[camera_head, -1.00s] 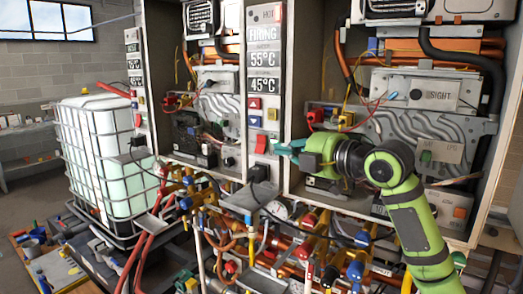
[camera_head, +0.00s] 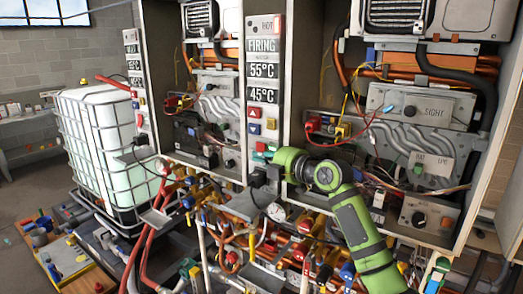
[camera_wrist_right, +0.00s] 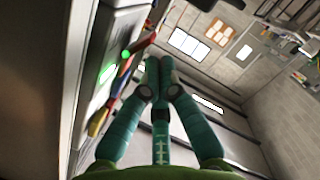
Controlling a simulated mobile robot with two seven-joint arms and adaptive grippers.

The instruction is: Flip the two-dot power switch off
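The heater control panel (camera_head: 264,90) reads FIRING, 55°C and 45°C in the head view. Below its red, blue and yellow buttons, a bit of red at the power switch (camera_head: 271,147) shows beside my fingers; most of the switch is hidden. I cannot make out its dot marking or its position. My right gripper (camera_head: 261,155) is at the panel's lower end, over the switch area; contact cannot be told. In the wrist view its teal fingers (camera_wrist_right: 159,66) come together at the tips with nothing seen between them. My left gripper is not in view.
A second, narrower control panel (camera_head: 136,85) stands further left. Open heater cabinets with hoses and wires lie behind my right arm. Pipes and valves (camera_head: 300,250) crowd the space below. In the wrist view, a panel with green lights (camera_wrist_right: 107,72) runs close along the left.

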